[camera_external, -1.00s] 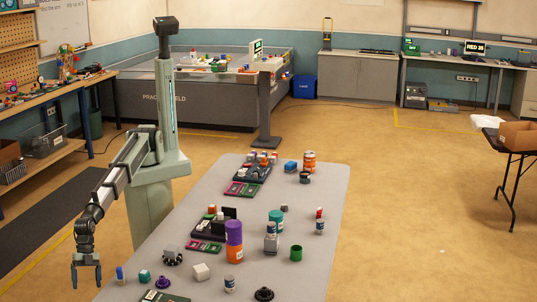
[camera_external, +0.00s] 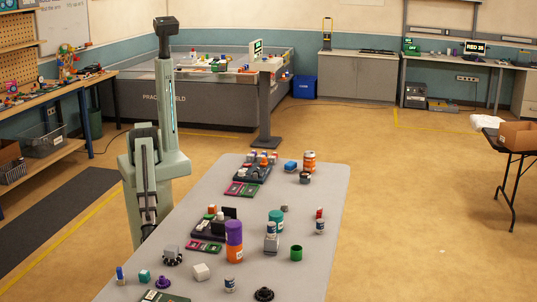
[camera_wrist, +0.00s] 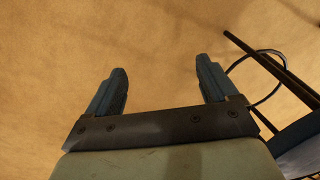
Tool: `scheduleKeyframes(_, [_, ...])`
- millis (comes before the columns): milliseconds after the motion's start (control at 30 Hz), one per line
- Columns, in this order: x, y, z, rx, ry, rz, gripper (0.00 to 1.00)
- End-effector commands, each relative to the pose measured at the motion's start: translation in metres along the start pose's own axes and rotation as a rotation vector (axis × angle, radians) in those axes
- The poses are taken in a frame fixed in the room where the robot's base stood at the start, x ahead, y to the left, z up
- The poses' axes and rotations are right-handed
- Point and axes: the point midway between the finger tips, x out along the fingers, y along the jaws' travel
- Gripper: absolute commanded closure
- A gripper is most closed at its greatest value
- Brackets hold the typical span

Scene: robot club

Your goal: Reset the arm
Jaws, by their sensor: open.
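My gripper (camera_wrist: 162,82) shows in the wrist view with its two blue-grey fingers spread wide and nothing between them. In the external view my arm is folded against my column at the left side of the table, and the gripper itself cannot be made out there.
The grey table (camera_external: 200,240) carries several cans, blocks, knobs and trays, among them a purple and orange canister (camera_external: 234,240). A workbench (camera_external: 50,95) stands at the far left. A cable and dark bars (camera_wrist: 275,75) are at the right of the wrist view.

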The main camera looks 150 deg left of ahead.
Motion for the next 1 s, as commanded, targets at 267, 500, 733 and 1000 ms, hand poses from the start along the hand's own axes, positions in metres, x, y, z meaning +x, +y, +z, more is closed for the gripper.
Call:
scheduleKeyframes(267, [0.043, -0.062, 0.114, 0.050, -0.196, -0.012, 0.14])
scheduleKeyframes(500, [0.060, -0.097, 0.210, 0.086, -0.366, 0.015, 0.14])
scheduleKeyframes(733, [0.057, -0.115, 0.267, 0.026, -0.506, 0.068, 0.14])
scheduleKeyframes(1000, [0.055, -0.116, 0.271, 0.012, -0.522, 0.075, 0.14])
